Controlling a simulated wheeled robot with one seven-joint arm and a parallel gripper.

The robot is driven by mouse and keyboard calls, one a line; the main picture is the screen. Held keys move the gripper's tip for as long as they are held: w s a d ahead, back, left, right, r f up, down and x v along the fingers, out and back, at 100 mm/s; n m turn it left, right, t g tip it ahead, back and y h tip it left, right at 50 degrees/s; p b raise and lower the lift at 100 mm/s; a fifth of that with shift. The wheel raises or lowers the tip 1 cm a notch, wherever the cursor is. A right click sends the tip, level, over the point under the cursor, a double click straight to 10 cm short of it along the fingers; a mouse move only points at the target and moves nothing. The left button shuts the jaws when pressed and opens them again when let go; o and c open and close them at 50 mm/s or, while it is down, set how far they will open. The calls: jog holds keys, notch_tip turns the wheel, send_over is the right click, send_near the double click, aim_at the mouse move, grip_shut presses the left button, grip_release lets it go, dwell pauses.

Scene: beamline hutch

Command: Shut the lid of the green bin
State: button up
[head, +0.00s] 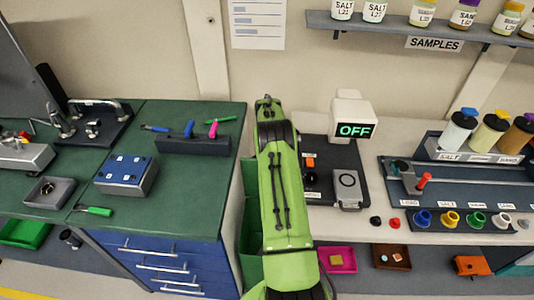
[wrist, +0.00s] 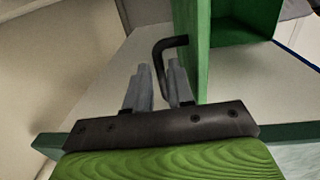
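The green bin (head: 249,265) stands between the counters in the head view, mostly hidden behind my green arm. In the wrist view, a green panel (wrist: 197,45), which looks like its raised lid, stands edge-on beside a green box-like hollow (wrist: 238,22). A black bent handle (wrist: 160,58) joins the panel near its upper part. My gripper (wrist: 160,78) has its two grey fingers apart, with the handle's free leg lined up with the gap between them. I cannot tell whether they touch it. My arm hides the gripper in the head view.
A green-topped workbench (head: 190,112) with blue drawers stands left of the bin. A pale counter (head: 345,222) with a device reading OFF (head: 354,130) stands to the right. A pink tray (head: 338,260) lies low, right of my arm.

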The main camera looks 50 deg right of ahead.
jog(key=shift+c, duration=0.3)
grip_shut()
dwell(1.2)
